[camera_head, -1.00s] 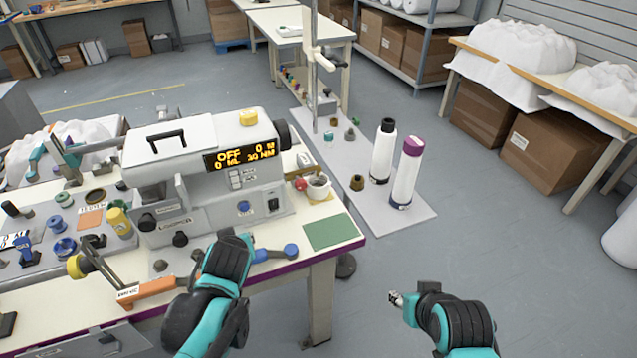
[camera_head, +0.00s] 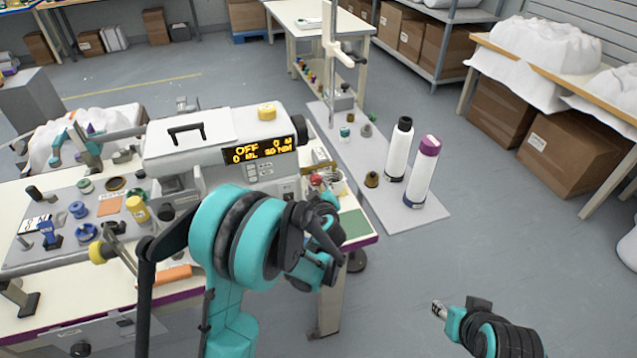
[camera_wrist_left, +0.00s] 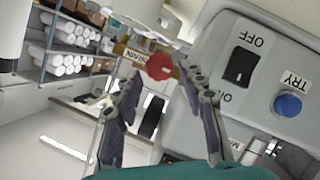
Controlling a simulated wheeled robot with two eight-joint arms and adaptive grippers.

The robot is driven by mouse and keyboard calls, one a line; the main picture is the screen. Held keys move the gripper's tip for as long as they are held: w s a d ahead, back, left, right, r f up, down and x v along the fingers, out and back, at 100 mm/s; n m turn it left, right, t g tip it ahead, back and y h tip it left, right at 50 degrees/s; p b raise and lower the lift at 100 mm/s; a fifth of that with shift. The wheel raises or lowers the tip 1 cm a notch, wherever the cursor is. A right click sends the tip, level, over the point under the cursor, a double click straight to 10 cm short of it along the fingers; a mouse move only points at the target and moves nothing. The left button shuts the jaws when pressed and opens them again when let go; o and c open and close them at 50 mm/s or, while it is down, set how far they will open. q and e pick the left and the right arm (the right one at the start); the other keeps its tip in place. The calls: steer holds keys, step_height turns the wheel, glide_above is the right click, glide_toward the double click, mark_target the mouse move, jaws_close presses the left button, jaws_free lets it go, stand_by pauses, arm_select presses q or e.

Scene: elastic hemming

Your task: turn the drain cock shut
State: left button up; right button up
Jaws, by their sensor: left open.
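The drain cock shows in the left wrist view as a red knob (camera_wrist_left: 160,67) beside a tan label reading "DRAIN". In the head view the red knob (camera_head: 316,180) is small, at the right end of the grey-white sewing machine (camera_head: 190,135). My left gripper (camera_wrist_left: 159,79) is open, with its two dark fingers on either side of the knob in the picture and nothing visibly held. I cannot tell whether they touch it. In the head view my left gripper (camera_head: 328,215) is partly hidden by its own wrist. My right gripper (camera_head: 440,309) hangs low at right, off the table; its jaws are unclear.
A switch marked OFF (camera_wrist_left: 240,65) and a blue TRY button (camera_wrist_left: 287,105) are close to the right finger. A cup (camera_head: 333,182) stands by the knob. Two white bottles (camera_head: 398,150) stand on a grey board behind.

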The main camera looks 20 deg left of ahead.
mark_target(316, 182)
arm_select(q)
steer(key=b+x, duration=0.1)
steer(key=x, duration=0.3)
steer(key=shift+w+a, duration=0.1)
steer(key=c, duration=0.9)
